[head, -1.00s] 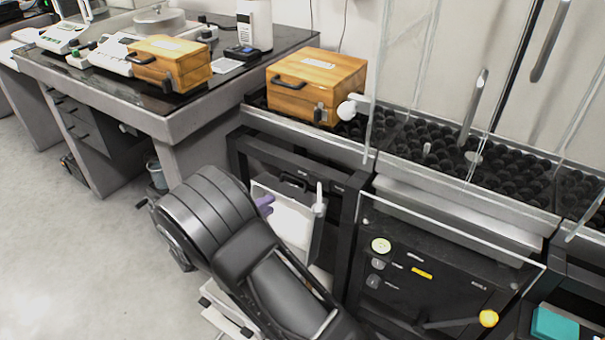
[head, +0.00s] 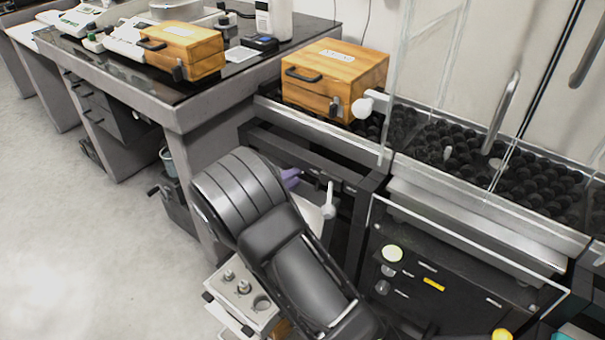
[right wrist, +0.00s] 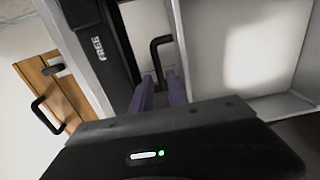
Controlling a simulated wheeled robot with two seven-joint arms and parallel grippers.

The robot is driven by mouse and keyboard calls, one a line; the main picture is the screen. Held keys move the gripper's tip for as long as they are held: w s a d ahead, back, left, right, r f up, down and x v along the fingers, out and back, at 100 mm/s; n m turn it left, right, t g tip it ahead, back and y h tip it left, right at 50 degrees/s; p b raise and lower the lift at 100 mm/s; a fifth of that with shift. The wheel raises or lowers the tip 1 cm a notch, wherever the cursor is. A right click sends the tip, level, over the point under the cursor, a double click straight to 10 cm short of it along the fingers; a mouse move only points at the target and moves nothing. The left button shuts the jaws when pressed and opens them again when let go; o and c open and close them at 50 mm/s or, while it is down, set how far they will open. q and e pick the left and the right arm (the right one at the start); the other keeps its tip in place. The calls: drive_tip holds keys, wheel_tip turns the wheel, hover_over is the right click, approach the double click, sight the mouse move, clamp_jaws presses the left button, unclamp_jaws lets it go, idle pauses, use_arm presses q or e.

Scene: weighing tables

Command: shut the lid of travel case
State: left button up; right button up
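A wooden case (head: 335,78) with a black handle and a metal latch stands on the middle bench. Its lid looks down. A similar wooden case (head: 182,52) stands on the left table, also looking closed. I cannot tell which one is the travel case. My right gripper (head: 290,178) is low in front of the dark frame below the bench; its arm hides most of it. In the right wrist view its two purple fingers (right wrist: 162,92) are a little apart with nothing seen between them, near a black handle (right wrist: 160,52). My left gripper is not in view.
A white-lined compartment (right wrist: 253,50) lies right of the fingers, beside a dark bar marked FREE (right wrist: 98,45). A wooden panel (right wrist: 48,90) with a handle is at left. A small tray (head: 243,292) with metal pieces is beside my arm. Open floor (head: 90,250) lies left.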

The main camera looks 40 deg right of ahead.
drive_tip(key=shift+b+x, duration=0.35)
drive_tip(key=shift+x, duration=1.95)
drive_tip(key=shift+c, duration=0.4)
clamp_jaws()
